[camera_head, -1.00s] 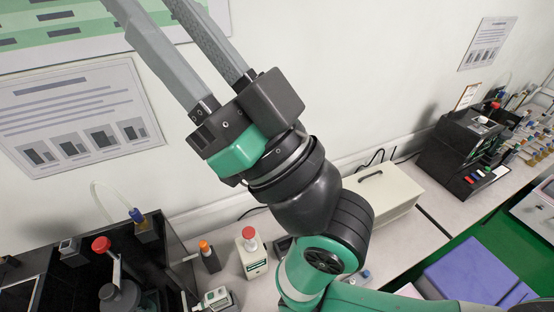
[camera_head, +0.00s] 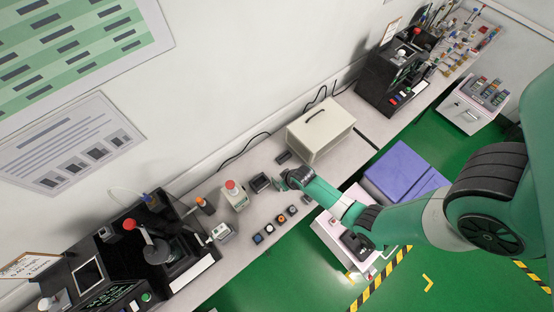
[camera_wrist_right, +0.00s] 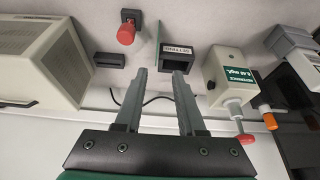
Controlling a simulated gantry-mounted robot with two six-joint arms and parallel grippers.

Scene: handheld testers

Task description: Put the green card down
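The green card (camera_wrist_right: 157,45) shows in the right wrist view as a thin upright strip, seen edge-on, ahead of and between my right fingertips. My right gripper (camera_wrist_right: 160,72) has its fingers apart, with visible gaps on both sides of the card's line. In the head view my right gripper (camera_head: 284,180) is low over the bench, and a small bit of green card (camera_head: 278,184) shows beside it. A black labelled box (camera_wrist_right: 186,64) is just right of the card in the wrist view; it also shows in the head view (camera_head: 260,183). My left gripper is not in view.
A white tester with a red knob (camera_head: 235,195) is left of the black box. A red-knobbed part (camera_wrist_right: 126,32) and a small dark block (camera_wrist_right: 110,60) lie left of the card. Several small buttons line the bench front.

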